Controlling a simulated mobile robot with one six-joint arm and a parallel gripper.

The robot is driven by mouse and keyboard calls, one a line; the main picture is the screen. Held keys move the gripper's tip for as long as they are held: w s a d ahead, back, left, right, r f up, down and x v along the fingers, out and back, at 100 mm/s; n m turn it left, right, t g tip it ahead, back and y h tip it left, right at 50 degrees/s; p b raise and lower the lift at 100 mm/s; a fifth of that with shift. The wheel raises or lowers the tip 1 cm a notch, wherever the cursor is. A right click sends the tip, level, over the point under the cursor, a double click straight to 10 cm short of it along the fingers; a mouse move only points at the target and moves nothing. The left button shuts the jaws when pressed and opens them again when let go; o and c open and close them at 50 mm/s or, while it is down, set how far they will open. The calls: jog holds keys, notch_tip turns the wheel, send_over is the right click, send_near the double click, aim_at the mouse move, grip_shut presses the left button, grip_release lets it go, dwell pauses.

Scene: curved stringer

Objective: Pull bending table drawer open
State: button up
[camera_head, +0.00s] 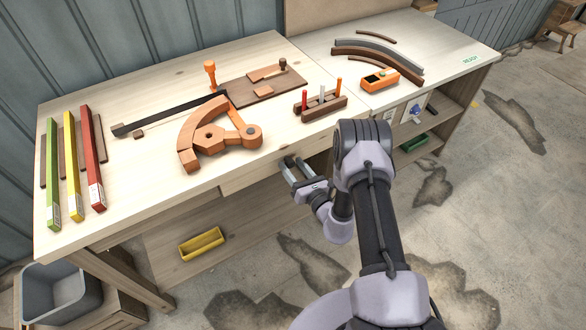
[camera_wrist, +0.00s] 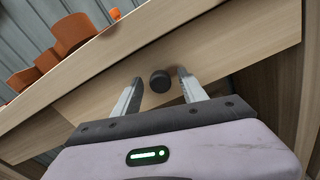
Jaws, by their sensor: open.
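The bending table (camera_head: 150,95) is a pale wooden bench. Its drawer front (camera_head: 240,178) lies under the front edge of the tabletop and looks closed. In the wrist view the drawer front (camera_wrist: 215,50) carries a round dark knob (camera_wrist: 160,81). My gripper (camera_head: 288,162) is at the drawer front in the head view. In the wrist view my gripper (camera_wrist: 158,80) is open, with one finger on each side of the knob and gaps between. The knob is hidden in the head view. I cannot tell how deep the fingers reach past it.
An orange bending jig (camera_head: 215,135) stands on the tabletop above the drawer. Coloured bars (camera_head: 90,160) lie at the left, and a tool holder (camera_head: 320,105) stands near the front edge. A yellow tray (camera_head: 201,243) is on the lower shelf. The floor in front is clear.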

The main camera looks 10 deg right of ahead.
jog(key=shift+w, duration=0.1)
grip_shut()
dwell(1.4)
